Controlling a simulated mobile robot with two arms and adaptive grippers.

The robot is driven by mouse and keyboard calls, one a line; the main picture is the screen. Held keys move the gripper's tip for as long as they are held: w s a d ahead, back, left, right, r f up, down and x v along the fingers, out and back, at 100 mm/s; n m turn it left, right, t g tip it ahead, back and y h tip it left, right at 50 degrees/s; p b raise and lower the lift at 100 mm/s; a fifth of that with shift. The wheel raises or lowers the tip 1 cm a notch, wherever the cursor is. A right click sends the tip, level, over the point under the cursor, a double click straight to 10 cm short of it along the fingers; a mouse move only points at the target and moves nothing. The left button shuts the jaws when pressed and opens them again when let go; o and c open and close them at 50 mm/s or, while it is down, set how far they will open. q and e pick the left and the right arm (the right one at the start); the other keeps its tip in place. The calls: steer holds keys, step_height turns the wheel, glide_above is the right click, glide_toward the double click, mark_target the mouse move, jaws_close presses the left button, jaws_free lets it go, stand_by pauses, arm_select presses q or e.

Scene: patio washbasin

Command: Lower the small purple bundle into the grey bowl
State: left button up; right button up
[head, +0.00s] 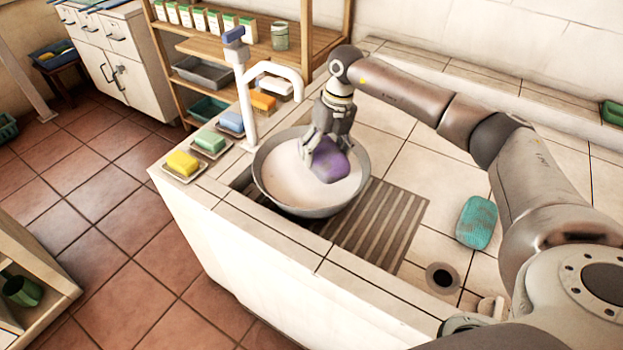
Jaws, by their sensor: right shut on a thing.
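The small purple bundle (330,161) is in my right gripper (322,150), whose fingers are shut on it. The grey bowl (262,190) is round and holds a pale, whitish content. It stands partly over the slatted drain area of the washbasin counter. The gripper points down over the bowl, and the bundle is within the bowl's outline, close to the pale content. I cannot tell whether the bundle touches it. The gripper fingers hide part of the bundle. My left gripper is not in view.
A white tap (247,100) stands close behind the bowl's left rim. Yellow (182,163), green (209,142), blue and orange blocks lie along the counter's left edge. A teal block (477,222) lies right of the slats, near a drain hole (442,277). Tiles between are clear.

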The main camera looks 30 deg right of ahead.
steer(key=shift+f+b, duration=2.15)
steer(key=shift+f, duration=1.6)
steer(key=shift+f, duration=0.15)
steer(key=o, duration=1.1)
